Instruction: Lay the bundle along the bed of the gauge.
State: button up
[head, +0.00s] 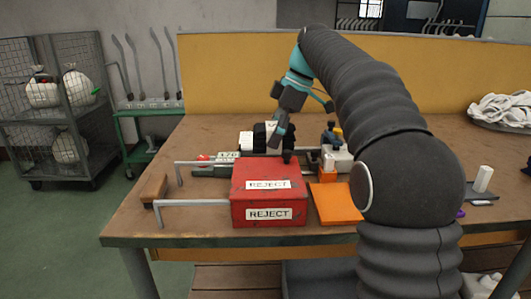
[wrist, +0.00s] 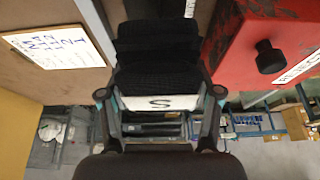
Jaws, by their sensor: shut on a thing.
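My gripper (head: 277,140) is over the table behind the red box, shut on a dark bundle (head: 260,136). In the wrist view the black, ribbed bundle (wrist: 158,60) is between the two fingers (wrist: 160,97), with a white band marked "S" at its near end. A low grey-green piece (head: 208,172) with a numbered label lies left of the bundle and looks like part of the gauge. The red box and my arm hide much of that area. I cannot tell whether the bundle touches the gauge bed.
The red REJECT box (head: 268,199) stands close in front, its black knob (wrist: 267,56) near the bundle in the wrist view. An orange block (head: 336,204) is right of it. White cloth (head: 503,109) lies far right.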

aim_at(270, 152)
jog(key=shift+s+a+f, duration=0.1)
jog(key=shift+a+f, duration=0.2)
jog(key=shift+a, duration=0.2)
jog(key=shift+f+b, duration=0.65)
jog(key=shift+f, duration=1.35)
jog(key=shift+f, duration=0.15)
jog(key=o, duration=1.4)
jog(key=shift+c, duration=0.2)
jog(key=p+v, duration=0.1)
jog(key=v, duration=1.1)
